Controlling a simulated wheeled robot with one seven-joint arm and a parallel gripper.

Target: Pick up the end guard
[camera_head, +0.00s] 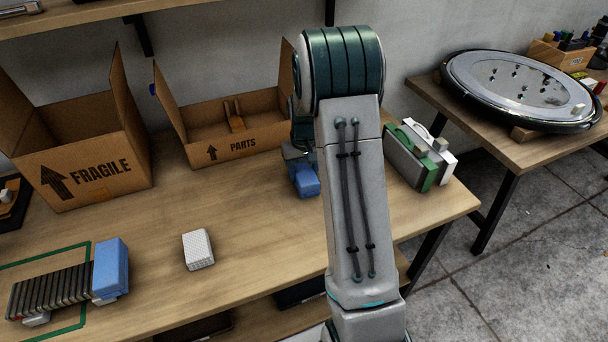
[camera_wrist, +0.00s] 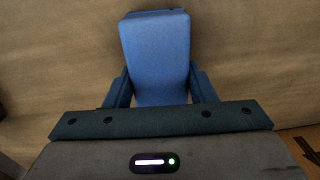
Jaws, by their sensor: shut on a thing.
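In the head view a blue block-shaped piece, which I take to be the end guard (camera_head: 307,181), shows beside my arm near the middle of the workbench. In the wrist view my gripper (camera_wrist: 160,92) is shut on this blue end guard (camera_wrist: 157,55), with one finger against each side. In the head view my gripper (camera_head: 298,160) is partly hidden behind my arm. I cannot tell whether the guard touches the bench. Another blue block of similar look (camera_head: 111,268) stands at the right end of a row of dark slats (camera_head: 50,290) at the front left.
A white textured block (camera_head: 198,249) lies on the workbench (camera_head: 160,225). A FRAGILE box (camera_head: 80,165) and a PARTS box (camera_head: 232,140) stand at the back. Green and white cases (camera_head: 420,155) stand on the right. The bench between the white block and my arm is clear.

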